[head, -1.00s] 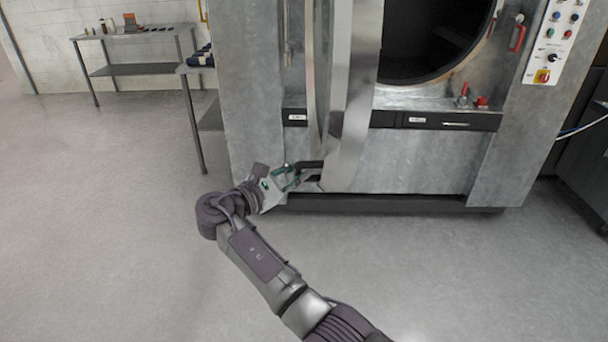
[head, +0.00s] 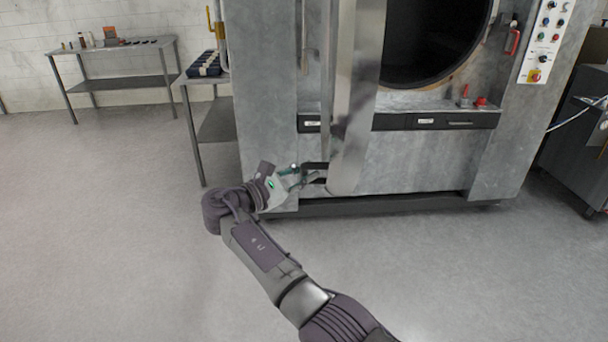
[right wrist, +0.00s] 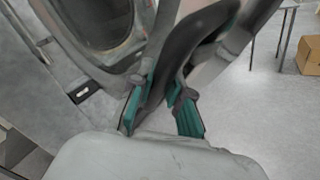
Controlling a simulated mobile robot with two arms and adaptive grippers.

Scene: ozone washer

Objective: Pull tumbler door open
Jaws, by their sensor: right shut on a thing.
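The tumbler door (head: 357,100) is a round metal door seen nearly edge-on, standing out from the machine front. The dark round drum opening (head: 430,40) shows to its right. My right gripper (head: 312,174) is at the door's lower left edge, shut on it. The exact contact is partly hidden. My left gripper is not in view.
The washer's grey front (head: 420,160) is behind the door. A control panel (head: 545,40) is at the upper right. Metal tables (head: 120,82) stand at the left. A cardboard box (right wrist: 309,55) shows in the right wrist view. The floor in front is clear.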

